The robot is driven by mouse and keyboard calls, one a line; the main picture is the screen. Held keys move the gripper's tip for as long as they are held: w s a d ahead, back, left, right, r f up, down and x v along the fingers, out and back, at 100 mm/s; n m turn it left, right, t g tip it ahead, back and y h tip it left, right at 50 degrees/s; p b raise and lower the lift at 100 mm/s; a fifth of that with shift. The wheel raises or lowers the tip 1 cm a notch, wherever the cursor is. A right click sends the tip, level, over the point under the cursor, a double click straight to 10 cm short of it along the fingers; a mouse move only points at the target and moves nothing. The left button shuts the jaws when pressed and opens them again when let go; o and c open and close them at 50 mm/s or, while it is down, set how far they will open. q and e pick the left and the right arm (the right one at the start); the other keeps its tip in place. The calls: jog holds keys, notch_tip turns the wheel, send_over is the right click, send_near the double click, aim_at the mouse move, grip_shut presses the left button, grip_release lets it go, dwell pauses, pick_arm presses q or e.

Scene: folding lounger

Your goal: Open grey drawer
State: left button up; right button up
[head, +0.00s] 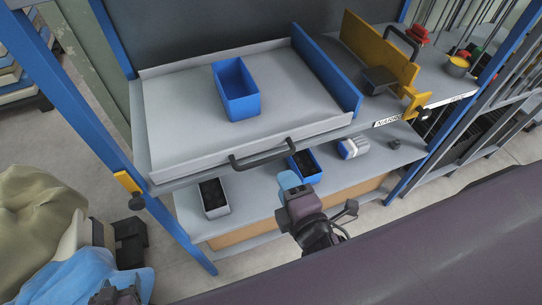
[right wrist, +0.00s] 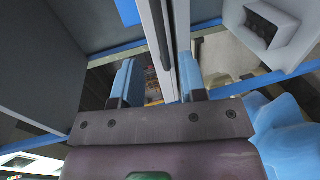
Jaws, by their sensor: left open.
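The grey drawer (head: 190,115) is a wide shallow tray with a low rim, holding a blue box. Its dark bar handle (head: 262,158) is on the front edge. My right gripper (head: 289,182), with blue fingertips, is just below and in front of the handle's right end, seemingly apart from it. In the right wrist view its two fingers (right wrist: 157,85) stand apart; a long grey edge shows beyond the gap, and I cannot tell its distance. My left gripper (head: 118,292) is open at the bottom left, far from the drawer and partly cut off.
The blue box (head: 236,92) stands in the drawer. A lower shelf holds a white bin (head: 213,197), a blue bin (head: 304,167) and a white object (head: 353,148). A yellow panel (head: 380,55) stands right of the drawer. Blue posts (head: 75,110) flank the frame. Cloth lies at left.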

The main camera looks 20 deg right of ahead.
aim_at(272, 157)
jog(key=x, duration=0.9)
jog(key=shift+w, duration=0.1)
grip_shut()
